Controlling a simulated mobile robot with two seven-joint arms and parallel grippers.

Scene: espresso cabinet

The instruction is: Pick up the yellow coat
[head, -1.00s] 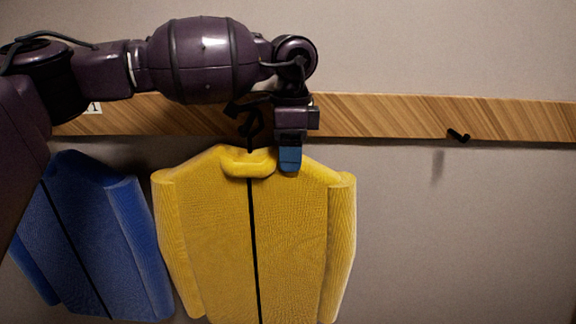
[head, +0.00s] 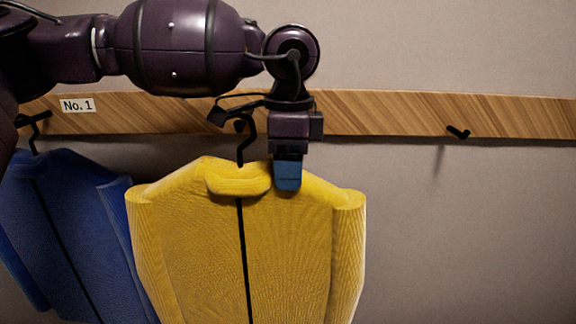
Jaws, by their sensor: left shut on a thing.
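The yellow coat (head: 280,255) fills the lower middle of the head view, with a black line down its front and a black hanger hook (head: 245,140) above its collar. My left gripper (head: 288,176) comes down from above and is shut on the coat's shoulder, just right of the collar. Its blue fingertip shows against the cloth. The coat is slightly tilted. The hanger hook shows in front of the wooden rail (head: 390,115), and whether it touches the peg beside it I cannot tell. My right gripper is not in view.
A blue coat (head: 75,230) hangs at the left from a black peg (head: 32,118), partly behind the yellow coat. A "No. 1" label (head: 77,105) is on the rail. An empty black peg (head: 458,132) is at the right, with bare wall below.

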